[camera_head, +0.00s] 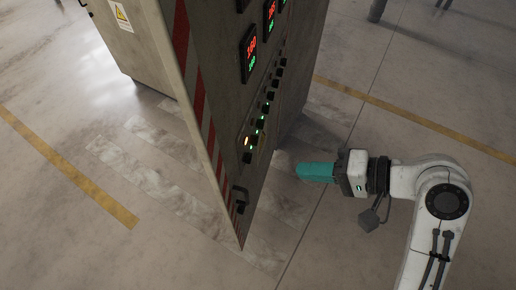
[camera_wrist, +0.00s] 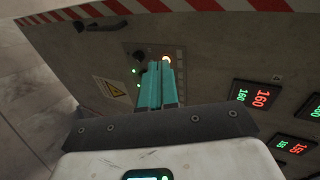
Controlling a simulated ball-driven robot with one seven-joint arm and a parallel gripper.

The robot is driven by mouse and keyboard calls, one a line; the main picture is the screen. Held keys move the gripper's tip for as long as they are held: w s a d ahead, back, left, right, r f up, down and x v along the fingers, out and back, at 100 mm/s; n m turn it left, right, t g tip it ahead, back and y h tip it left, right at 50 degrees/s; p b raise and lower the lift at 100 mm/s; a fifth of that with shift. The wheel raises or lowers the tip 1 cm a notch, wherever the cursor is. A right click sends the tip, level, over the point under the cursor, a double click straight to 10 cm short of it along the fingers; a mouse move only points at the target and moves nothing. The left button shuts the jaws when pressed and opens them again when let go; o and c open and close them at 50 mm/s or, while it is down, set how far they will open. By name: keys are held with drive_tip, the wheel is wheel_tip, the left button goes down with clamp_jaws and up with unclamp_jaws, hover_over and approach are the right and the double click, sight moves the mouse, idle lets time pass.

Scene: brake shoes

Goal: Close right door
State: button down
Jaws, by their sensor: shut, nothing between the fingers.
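A tall grey panel with red displays and a column of knobs and small lights (camera_head: 228,130) fills the middle of the head view; I take it for the door. Red-and-white stripes run down its left edge, and a dark handle (camera_head: 239,198) sits near its lower corner. In the wrist view the panel (camera_wrist: 210,60) lies ahead, with a dark handle (camera_wrist: 98,25) at upper left. My gripper (camera_head: 299,171), with teal fingers, is right of the panel and points toward it. The fingers (camera_wrist: 158,68) are shut and empty; contact with the panel cannot be told.
The grey cabinet side with a yellow warning label (camera_head: 121,16) stands at upper left. A yellow warning sign (camera_wrist: 108,87) shows on the panel in the wrist view. Open concrete floor with yellow lines (camera_head: 420,120) lies around the cabinet, clear to the right and left.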

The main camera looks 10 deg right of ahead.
drive_tip(key=y, duration=0.2)
approach(226, 149)
drive_tip(key=p+x, duration=0.1)
drive_tip(key=x, duration=0.5)
drive_tip(key=shift+w+a+p, duration=0.1)
drive_tip(key=shift+a+p, duration=0.15)
drive_tip(key=shift+p, duration=0.05)
